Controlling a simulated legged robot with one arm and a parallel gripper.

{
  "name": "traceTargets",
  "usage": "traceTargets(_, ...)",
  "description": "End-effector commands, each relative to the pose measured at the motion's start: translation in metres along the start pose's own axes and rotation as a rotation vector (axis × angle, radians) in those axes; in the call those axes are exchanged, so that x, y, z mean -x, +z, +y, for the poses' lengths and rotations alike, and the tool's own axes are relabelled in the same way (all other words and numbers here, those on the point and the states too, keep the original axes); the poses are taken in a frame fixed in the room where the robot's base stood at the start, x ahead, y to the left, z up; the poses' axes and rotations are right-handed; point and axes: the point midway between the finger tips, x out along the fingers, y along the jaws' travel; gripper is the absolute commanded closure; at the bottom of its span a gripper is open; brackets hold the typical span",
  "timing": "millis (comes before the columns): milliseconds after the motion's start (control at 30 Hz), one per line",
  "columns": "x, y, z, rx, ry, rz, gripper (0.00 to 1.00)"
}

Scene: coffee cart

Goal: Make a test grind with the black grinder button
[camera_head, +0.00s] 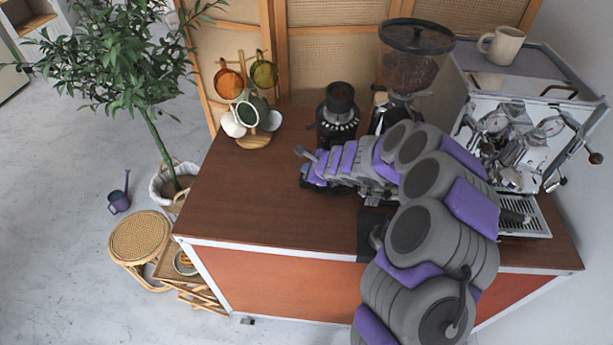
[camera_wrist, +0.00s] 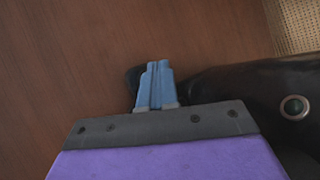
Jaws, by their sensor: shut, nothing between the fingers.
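A small black grinder (camera_head: 338,120) stands on the wooden counter, left of a larger grinder with a clear bean hopper (camera_head: 410,65). My gripper (camera_head: 303,153) is over the counter, in front of and slightly left of the small black grinder in the head view. In the wrist view the blue fingers (camera_wrist: 156,82) are shut together and empty. A glossy black body (camera_wrist: 235,85) lies behind and right of them, with a round silver-ringed button (camera_wrist: 295,107) well to the right of the fingertips. I cannot tell which grinder this body belongs to. My arm hides part of the larger grinder.
An espresso machine (camera_head: 520,125) stands at the right with a beige mug (camera_head: 501,45) on top. A cup tree (camera_head: 252,140) with several cups stands at the counter's back left. The counter's left part (camera_head: 235,200) is clear. A potted tree (camera_head: 145,120) and a rattan stool (camera_head: 139,237) are beside it.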

Motion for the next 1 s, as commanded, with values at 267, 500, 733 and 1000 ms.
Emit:
traceTargets(267,-0.0035,-0.0036,0.0036,0.0,0.0,0.0,1.0)
traceTargets(500,-0.0038,-0.0046,0.0041,0.0,0.0,0.0,1.0)
traceTargets(733,-0.004,-0.0049,0.0042,0.0,0.0,0.0,1.0)
traceTargets(1000,-0.0061,-0.0067,0.0056,-0.001,0.0,0.001,1.0)
